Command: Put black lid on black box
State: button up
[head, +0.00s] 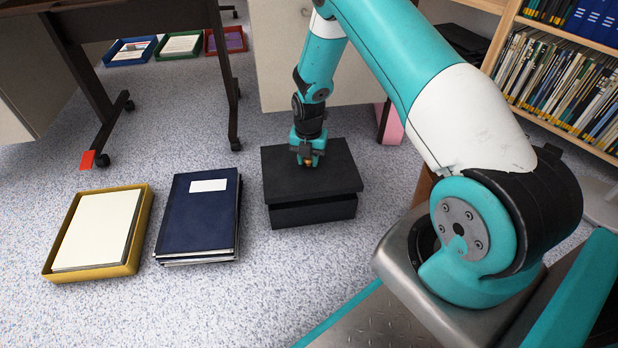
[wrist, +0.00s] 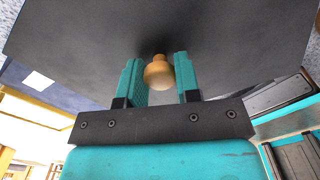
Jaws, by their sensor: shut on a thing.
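The black lid (head: 335,172) is a flat dark square panel with a small brass-coloured knob (wrist: 158,72) at its middle. The lid lies level over the black box (head: 315,213), which stands on the floor. The lid overhangs the box's front, and a dark band shows beneath its edge; I cannot tell whether the two touch. My gripper (head: 308,162) points down at the lid's middle and is shut on the knob. In the wrist view the knob sits between the two teal fingers (wrist: 157,75), and the lid (wrist: 230,50) fills the upper part. The box's inside is hidden.
A stack of dark blue binders (head: 200,213) lies left of the box, and a yellow tray (head: 136,249) with paper is farther left. A desk leg (head: 228,110) stands behind them. A bookshelf (head: 540,105) is at the right. Floor in front is clear.

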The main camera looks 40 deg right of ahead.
aim_at(309, 165)
jog(key=shift+f+b, duration=1.3)
jog(key=shift+f, duration=1.15)
jog(key=shift+f, duration=0.1)
jog(key=shift+f, duration=0.4)
jog(key=o, duration=1)
jog(key=shift+c, duration=0.2)
